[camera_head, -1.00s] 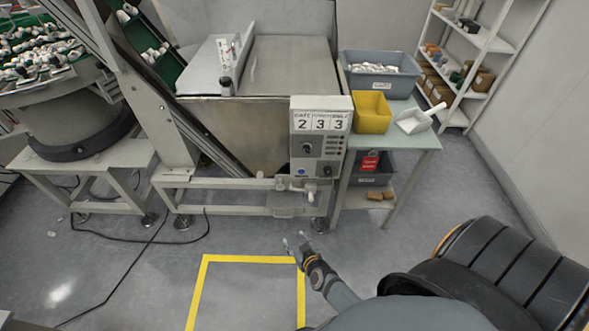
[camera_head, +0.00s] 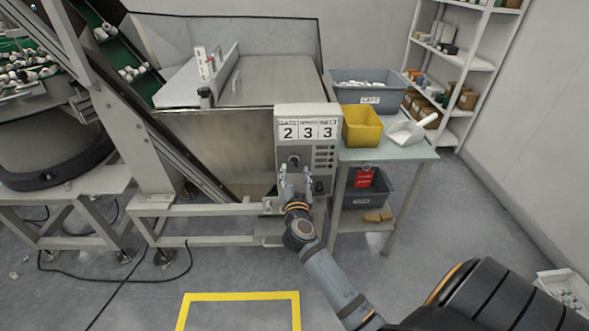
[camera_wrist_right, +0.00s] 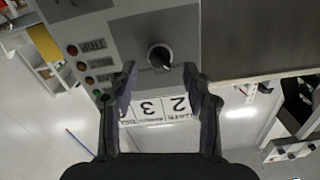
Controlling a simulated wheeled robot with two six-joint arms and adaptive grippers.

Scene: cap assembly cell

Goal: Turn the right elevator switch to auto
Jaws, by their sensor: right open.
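In the right wrist view the switch (camera_wrist_right: 160,57) has a pale pointer line and sits between and beyond the fingertips. My right gripper (camera_head: 294,174) is open and empty, just in front of the box and below the switch in the head view. In the right wrist view the open fingers (camera_wrist_right: 158,80) show no contact with the switch. A second dark knob (camera_head: 320,186) is lower right on the box. My left gripper is not in view.
A side table (camera_head: 400,152) to the right holds a yellow bin (camera_head: 361,128), a grey caps bin (camera_head: 368,90) and a white scoop (camera_head: 408,132). A steel hopper (camera_head: 225,140) stands left of the box. The floor in front is clear, with yellow tape (camera_head: 240,296).

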